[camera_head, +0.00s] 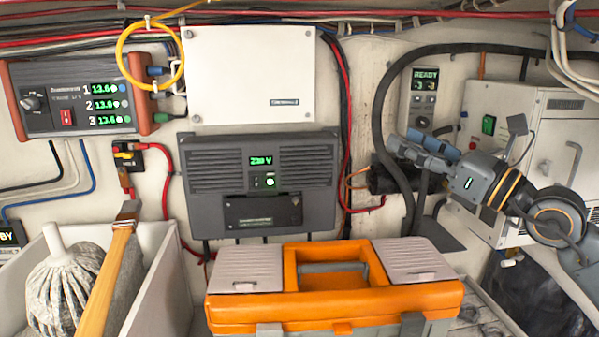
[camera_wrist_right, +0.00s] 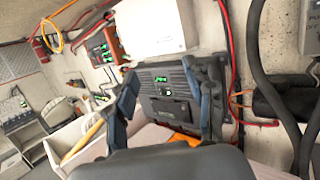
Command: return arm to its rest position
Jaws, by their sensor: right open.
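My right arm (camera_head: 545,212) comes in from the right in the head view. Its gripper (camera_head: 412,152) points left, in front of the back wall, beside the small panel that reads READY (camera_head: 422,97). In the right wrist view the two fingers of this gripper (camera_wrist_right: 165,95) stand wide apart with nothing between them. Beyond them is the dark grey unit with a green display (camera_wrist_right: 165,95). My left gripper shows in neither view.
An orange toolbox (camera_head: 335,308) stands at the front centre. A white bin (camera_head: 165,275) with a bag is at the left. A white cabinet (camera_head: 545,110) is close behind my right arm. A thick black hose (camera_head: 380,100) and cables run along the wall near the gripper.

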